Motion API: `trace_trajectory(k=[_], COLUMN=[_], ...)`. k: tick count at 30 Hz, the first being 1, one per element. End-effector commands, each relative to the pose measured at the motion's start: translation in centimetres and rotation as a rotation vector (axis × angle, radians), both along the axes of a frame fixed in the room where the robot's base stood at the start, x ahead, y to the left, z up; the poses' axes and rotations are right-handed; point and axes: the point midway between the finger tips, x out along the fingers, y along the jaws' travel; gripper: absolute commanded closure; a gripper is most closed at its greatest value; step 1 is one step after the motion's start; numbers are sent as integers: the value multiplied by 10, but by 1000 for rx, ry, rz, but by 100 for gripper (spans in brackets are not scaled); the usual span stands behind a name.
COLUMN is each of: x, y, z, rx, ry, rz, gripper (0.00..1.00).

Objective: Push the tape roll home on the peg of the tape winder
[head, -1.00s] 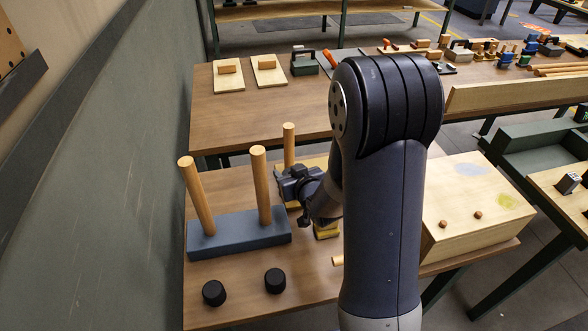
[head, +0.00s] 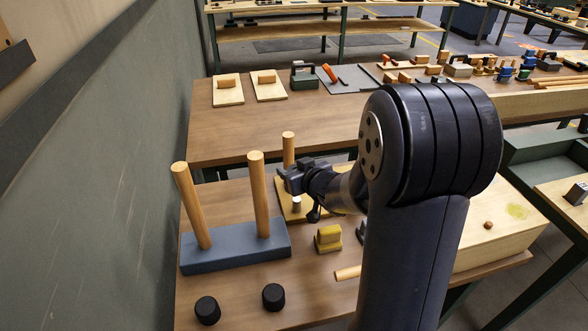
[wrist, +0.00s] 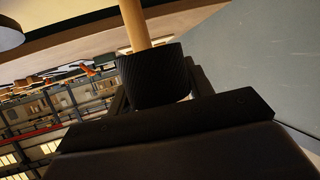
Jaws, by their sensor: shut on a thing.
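The tape winder is a pale wooden board (head: 288,212) with an upright wooden peg (head: 288,142), behind the blue two-post stand. My gripper (head: 290,182) is at this peg, above the board, seen from the side in the head view. In the wrist view a black ribbed roll (wrist: 153,78), which I take for the tape roll, sits between my dark fingers, and my gripper is shut on it. The peg (wrist: 134,24) rises past the roll's upper edge. I cannot tell how far down the peg the roll sits. In the head view my gripper hides most of the roll.
A blue base (head: 235,248) with two tall wooden posts stands left of my gripper. Two black round pieces (head: 273,297) and a yellow block (head: 328,239) are on the near table. A short metal post (head: 297,204) stands on the board. A green wall (head: 110,200) closes off the left.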

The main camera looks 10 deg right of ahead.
Motion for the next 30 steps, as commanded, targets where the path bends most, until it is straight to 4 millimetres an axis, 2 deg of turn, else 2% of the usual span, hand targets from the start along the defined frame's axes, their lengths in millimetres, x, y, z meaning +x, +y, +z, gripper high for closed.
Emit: trace_trajectory(k=[18, 30], x=[0, 0], y=[0, 0], z=[-54, -56], rx=[0, 0], ry=[0, 0], rz=[0, 0], gripper=[74, 74])
